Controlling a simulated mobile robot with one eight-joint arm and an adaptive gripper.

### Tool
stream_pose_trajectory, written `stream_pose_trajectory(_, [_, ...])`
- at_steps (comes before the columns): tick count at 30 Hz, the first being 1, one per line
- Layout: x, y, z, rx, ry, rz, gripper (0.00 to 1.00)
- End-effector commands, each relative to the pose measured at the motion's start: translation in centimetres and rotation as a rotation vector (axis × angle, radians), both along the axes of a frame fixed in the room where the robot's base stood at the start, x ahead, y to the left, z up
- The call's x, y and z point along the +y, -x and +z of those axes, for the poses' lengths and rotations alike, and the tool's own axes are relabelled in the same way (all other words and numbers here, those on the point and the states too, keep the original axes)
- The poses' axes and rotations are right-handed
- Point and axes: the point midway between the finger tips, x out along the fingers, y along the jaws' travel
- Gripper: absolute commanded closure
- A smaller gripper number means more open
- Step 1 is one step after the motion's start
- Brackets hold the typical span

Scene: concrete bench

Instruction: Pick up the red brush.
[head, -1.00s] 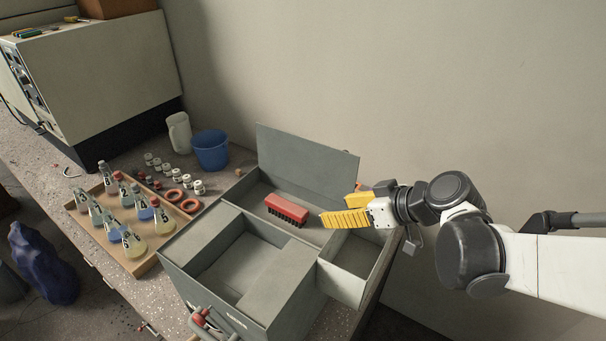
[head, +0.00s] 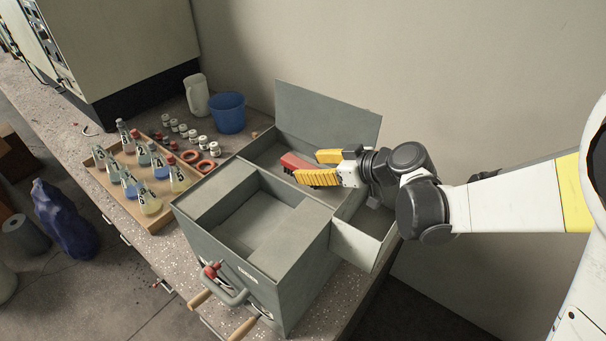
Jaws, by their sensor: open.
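The red brush (head: 291,161) lies in the back compartment of the grey metal box (head: 231,257), below the raised lid. I cannot tell whether the fingers touch the brush.
The box's raised lid (head: 328,112) stands behind my gripper. An open side compartment (head: 363,245) juts out at right. A wooden tray (head: 155,222) of bottles, small jars, red rings (head: 206,166) and a blue bucket (head: 228,113) stand to the left.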

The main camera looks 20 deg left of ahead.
Motion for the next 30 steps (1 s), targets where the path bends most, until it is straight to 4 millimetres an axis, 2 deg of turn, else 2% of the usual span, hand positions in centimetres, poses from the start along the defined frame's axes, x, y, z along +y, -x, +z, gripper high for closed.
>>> stream_pose_trajectory(1, [0.8,-0.3,-0.8,-0.001,0.000,0.003,0.44])
stream_pose_trajectory(4, [1.7,-0.7,-1.2,0.000,0.000,0.001,0.44])
stream_pose_trajectory(10, [1.8,-0.8,-1.0,0.000,0.000,0.000,0.44])
stream_pose_trajectory(11, [1.8,-0.8,-1.0,0.000,0.000,0.000,0.48])
stream_pose_trajectory(16, [1.7,-0.8,-1.0,0.000,0.000,0.000,1.00])
stream_pose_trajectory(30, [1.7,-0.8,-0.7,0.000,0.000,0.000,1.00])
